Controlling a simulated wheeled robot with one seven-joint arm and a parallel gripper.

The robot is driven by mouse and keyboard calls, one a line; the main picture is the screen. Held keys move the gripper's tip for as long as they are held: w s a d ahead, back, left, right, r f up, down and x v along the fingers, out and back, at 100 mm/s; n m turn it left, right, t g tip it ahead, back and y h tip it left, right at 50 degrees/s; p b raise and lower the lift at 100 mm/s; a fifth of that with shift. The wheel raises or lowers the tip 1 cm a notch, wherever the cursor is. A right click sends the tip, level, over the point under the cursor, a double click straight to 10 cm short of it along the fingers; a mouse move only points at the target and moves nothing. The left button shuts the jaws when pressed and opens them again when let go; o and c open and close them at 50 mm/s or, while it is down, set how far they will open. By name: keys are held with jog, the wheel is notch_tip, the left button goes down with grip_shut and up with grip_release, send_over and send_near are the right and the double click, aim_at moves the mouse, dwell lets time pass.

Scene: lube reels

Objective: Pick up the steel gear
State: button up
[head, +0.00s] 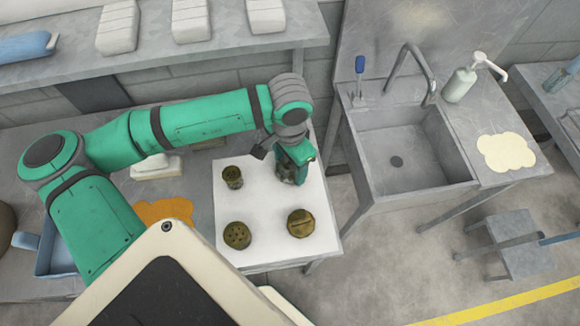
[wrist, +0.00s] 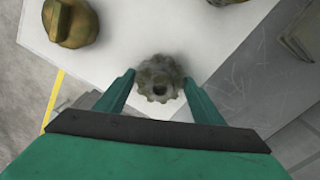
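The steel gear (wrist: 159,79) shows in the wrist view as a round, toothed, brownish-grey part with a dark centre hole, on the white board (wrist: 120,75). My gripper (wrist: 158,84) is open, with one green finger on each side of the gear and a visible gap at each side. In the head view my gripper (head: 293,168) points down at the board's far right part, and it hides most of the gear there.
On the same board (head: 270,240) stand a small brass-coloured cylinder (head: 232,177), a perforated round part (head: 237,236) and a slotted round part (head: 300,223). A sink (head: 400,160) is to the right. An orange cloth (head: 165,212) lies left of the board.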

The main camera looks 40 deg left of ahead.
jog(key=c, duration=0.8)
jog(key=shift+w+r, duration=0.1)
